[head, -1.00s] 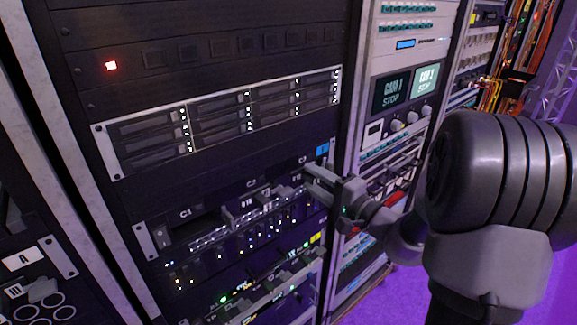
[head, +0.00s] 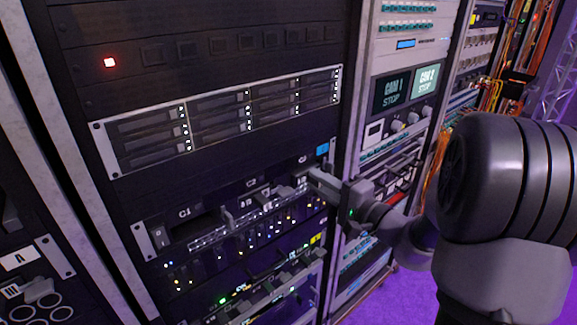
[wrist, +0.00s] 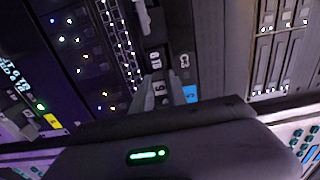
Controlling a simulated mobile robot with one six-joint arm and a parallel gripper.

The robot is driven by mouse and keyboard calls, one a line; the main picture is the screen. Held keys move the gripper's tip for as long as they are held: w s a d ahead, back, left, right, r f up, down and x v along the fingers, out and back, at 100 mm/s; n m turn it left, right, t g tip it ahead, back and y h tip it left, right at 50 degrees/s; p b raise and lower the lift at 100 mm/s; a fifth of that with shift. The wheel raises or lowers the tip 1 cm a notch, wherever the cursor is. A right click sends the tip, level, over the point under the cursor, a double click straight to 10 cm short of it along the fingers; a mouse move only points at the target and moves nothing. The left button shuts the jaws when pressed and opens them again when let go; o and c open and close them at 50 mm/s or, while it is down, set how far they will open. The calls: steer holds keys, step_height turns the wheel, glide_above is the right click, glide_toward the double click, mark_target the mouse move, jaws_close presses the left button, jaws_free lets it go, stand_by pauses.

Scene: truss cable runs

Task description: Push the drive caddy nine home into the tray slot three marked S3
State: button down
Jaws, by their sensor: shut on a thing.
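The tray (head: 160,238) is a dark rack unit with several upright caddies, bay labels along its top edge and a blue tag (head: 322,150) at its right end. My gripper (head: 312,178) is at the tray's right-hand bay, its fingers pointing into the front. In the wrist view my gripper (wrist: 163,90) is shut on a narrow dark caddy (wrist: 161,88) with a pale mark, taken as drive caddy nine. The blue tag lies just right of the fingers there. The fingers and wrist hide most of the caddy; how deep it sits I cannot tell.
A drive shelf (head: 220,115) with several bays is above the tray. Cabled, lit units (head: 250,290) lie below. The neighbouring rack with screens (head: 405,85) stands close behind my wrist on the right. An open dark gap (head: 195,222) shows at the tray's left.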

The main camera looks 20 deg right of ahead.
steer(key=shift+s, duration=0.2)
steer(key=shift+d, duration=0.1)
steer(key=b+v, duration=0.5)
steer(key=v, duration=0.5)
steer(key=shift+r, duration=0.15)
steer(key=shift+v, duration=2)
